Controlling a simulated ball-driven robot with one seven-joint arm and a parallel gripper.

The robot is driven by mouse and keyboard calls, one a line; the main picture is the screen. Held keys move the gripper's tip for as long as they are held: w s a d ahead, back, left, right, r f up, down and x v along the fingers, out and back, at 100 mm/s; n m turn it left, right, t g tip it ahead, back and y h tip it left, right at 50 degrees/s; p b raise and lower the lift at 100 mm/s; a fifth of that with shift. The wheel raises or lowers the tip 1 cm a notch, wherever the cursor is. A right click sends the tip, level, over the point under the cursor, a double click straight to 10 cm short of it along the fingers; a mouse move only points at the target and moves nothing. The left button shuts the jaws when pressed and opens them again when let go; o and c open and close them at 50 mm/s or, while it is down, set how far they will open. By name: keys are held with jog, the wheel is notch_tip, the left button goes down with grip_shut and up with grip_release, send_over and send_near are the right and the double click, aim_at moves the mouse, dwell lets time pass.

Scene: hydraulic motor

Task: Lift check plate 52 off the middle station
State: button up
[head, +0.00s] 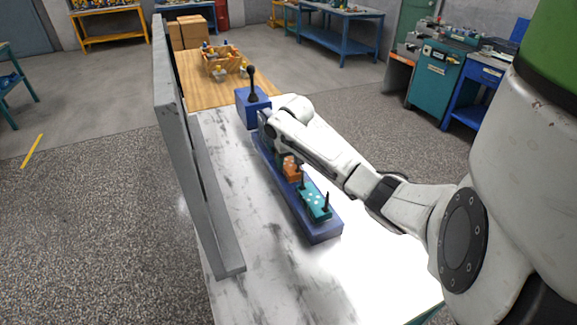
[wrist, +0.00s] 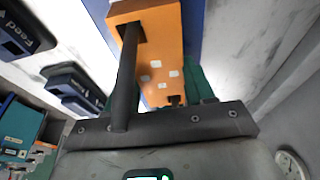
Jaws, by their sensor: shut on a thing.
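An orange plate (head: 291,167) shows at the middle of the long blue base (head: 322,236) in the head view, partly behind my arm. I take it for check plate 52, but no number can be read. In the wrist view the orange plate (wrist: 165,50) lies right in front of my gripper (wrist: 160,103), with white square marks and black posts at its ends. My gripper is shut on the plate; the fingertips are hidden. I cannot tell whether the plate touches the base. A teal plate (head: 315,201) with white dots and black posts sits at the base's near end.
A tall grey panel (head: 190,165) stands along the table's left side; dark blue holders, one marked Feed (wrist: 25,38), show in the wrist view. A blue block with a black lever (head: 252,95) stands at the far end. The white tabletop (head: 258,255) is clear in front.

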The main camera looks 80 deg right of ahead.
jog(key=c, duration=0.4)
jog(key=shift+c, duration=0.5)
jog(key=shift+r, duration=0.15)
